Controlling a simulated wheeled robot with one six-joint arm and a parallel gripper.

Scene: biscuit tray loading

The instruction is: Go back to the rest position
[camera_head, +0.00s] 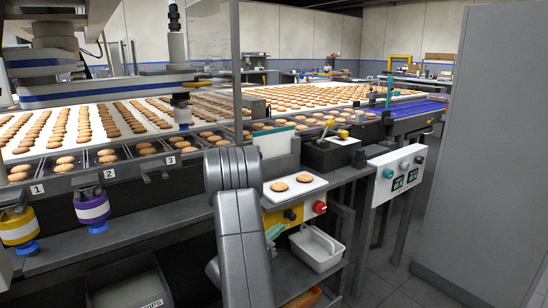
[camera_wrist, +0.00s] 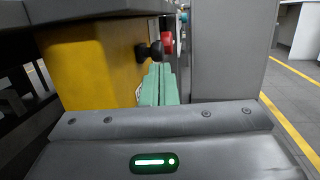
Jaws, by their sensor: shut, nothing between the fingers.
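My gripper (camera_wrist: 159,72) shows in the wrist view as two teal fingers side by side, shut with nothing between them. They point toward a yellow control box (camera_wrist: 90,65) with a black knob and a red button; I cannot tell whether they touch it. In the head view, my grey arm stands upright in the front middle, and a bit of teal gripper (camera_head: 275,231) shows to its right, low beside the yellow box (camera_head: 272,218). Most of the gripper is hidden behind my arm there.
A small white tray (camera_head: 285,195) with two biscuits sits above the yellow box. A white bin (camera_head: 318,250) stands low to the right. The conveyor (camera_head: 150,105) with many biscuits runs behind. A grey panel (camera_head: 490,150) stands at right, with open floor (camera_head: 385,285) before it.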

